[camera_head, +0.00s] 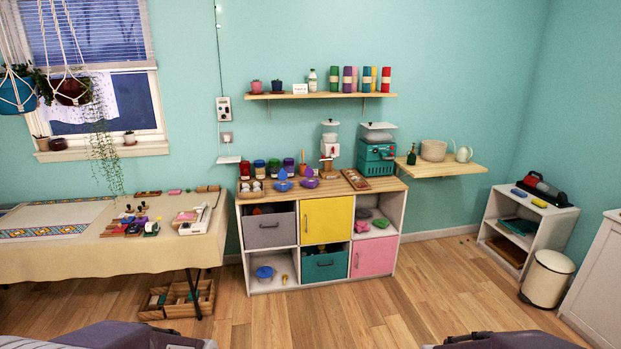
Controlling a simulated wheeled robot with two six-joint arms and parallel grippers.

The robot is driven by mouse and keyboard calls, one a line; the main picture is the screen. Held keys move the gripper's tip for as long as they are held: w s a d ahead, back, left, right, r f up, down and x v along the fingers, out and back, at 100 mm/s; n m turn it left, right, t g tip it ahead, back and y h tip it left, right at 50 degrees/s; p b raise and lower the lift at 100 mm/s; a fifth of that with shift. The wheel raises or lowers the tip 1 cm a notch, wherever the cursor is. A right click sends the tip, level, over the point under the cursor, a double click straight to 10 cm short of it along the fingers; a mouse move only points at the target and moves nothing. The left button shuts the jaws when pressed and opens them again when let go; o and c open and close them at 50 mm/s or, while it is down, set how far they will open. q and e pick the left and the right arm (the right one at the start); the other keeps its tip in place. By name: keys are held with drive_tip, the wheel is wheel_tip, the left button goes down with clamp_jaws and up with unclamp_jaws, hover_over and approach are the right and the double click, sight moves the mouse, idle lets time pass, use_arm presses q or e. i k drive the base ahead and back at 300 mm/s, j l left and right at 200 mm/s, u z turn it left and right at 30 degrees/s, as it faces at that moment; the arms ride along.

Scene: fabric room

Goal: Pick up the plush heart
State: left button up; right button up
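I cannot make out a plush heart for certain. A small pink item (361,226) lies in the open upper right compartment of the cube shelf (397,231), but its shape is too small to tell. Another small pink item (174,192) lies on the cloth-covered table (120,256) at the left. Grey parts of my arms show at the bottom left and bottom right edges. Neither gripper's fingers show, and both are far from the shelf and table.
Wooden floor (330,318) is clear before the cube shelf. Wooden crates (178,302) sit under the table. A cream bin (548,279) and low white shelf (548,236) stand at the right. A wall shelf (320,96) holds several bottles and rolls.

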sight(285, 186)
drive_tip(key=i, duration=3.4)
drive_tip(key=i+u, duration=0.25)
drive_tip(key=i+l+u, duration=0.25)
drive_tip(key=i, duration=0.2)
